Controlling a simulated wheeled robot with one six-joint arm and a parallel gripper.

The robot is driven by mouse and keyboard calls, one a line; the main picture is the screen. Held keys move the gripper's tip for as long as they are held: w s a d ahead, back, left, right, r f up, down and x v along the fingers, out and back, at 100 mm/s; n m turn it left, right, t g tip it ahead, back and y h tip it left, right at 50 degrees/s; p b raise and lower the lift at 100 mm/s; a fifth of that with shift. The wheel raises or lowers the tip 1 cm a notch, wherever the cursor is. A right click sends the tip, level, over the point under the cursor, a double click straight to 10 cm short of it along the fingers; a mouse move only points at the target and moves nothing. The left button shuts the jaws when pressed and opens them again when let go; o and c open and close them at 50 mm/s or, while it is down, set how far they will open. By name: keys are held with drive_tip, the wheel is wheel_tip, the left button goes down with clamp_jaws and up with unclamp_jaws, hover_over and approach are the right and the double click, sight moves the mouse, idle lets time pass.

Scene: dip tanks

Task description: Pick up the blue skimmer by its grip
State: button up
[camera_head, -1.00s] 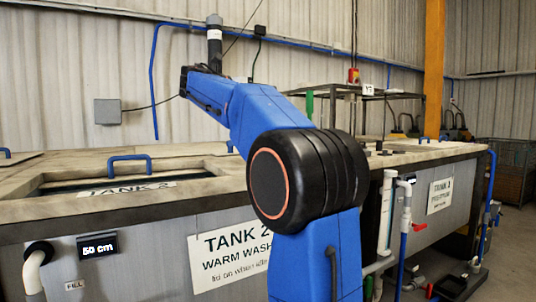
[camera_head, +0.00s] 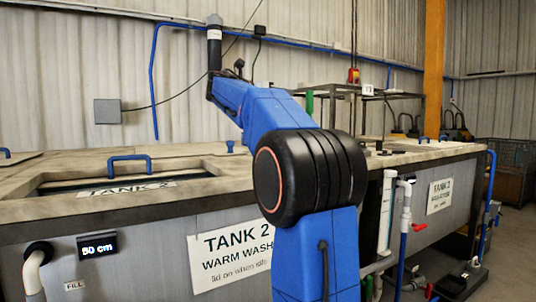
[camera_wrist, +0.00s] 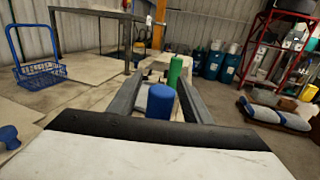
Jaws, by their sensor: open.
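In the wrist view my gripper (camera_wrist: 162,77) is open, with its two grey fingers reaching forward. A blue upright cylinder (camera_wrist: 160,100), which looks like the blue skimmer's grip, shows between the fingers, nearer their base in the picture. I cannot tell whether it is within the jaws or below them. The rest of the skimmer is hidden. A green upright grip (camera_wrist: 175,71) shows just beyond it, near the fingertips. In the head view my gripper and the blue grip are hidden behind my arm; a green upright piece (camera_head: 309,102) shows beyond it.
A blue wire basket (camera_wrist: 40,73) with a tall handle stands at the left in the wrist view, near a blue knob (camera_wrist: 8,136). A metal frame (camera_head: 345,92) rises behind the tank. A red rack (camera_wrist: 262,50) stands far right.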

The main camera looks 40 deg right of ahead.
clamp_jaws()
idle(1.4)
